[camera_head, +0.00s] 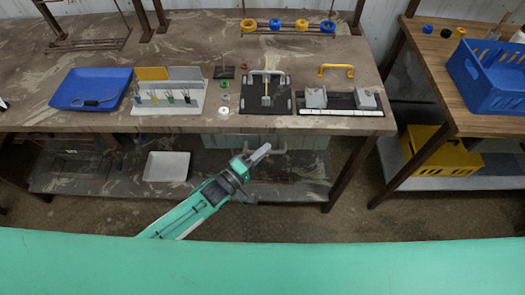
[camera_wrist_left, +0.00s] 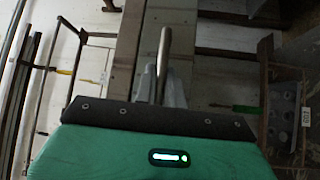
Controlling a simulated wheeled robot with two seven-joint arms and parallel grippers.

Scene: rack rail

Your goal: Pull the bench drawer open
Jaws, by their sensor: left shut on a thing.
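The bench drawer (camera_head: 308,142) is a grey-green front under the front edge of the bench. Its grey bar handle (camera_head: 280,151) shows just to the right of my left gripper's tips. My left gripper (camera_head: 262,153) reaches up from below and is shut on the handle. In the left wrist view the handle is a bar (camera_wrist_left: 164,50) running up from between the fingers (camera_wrist_left: 161,85). The fingers hide part of the handle. My right gripper is not in view.
The bench top (camera_head: 285,62) holds a blue tray (camera_head: 70,88), a vial rack (camera_head: 170,109) and a black fixture (camera_head: 282,100). A white tray (camera_head: 167,166) lies on the lower shelf. A wooden table with a blue crate (camera_head: 487,85) stands at right. The floor before the drawer is clear.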

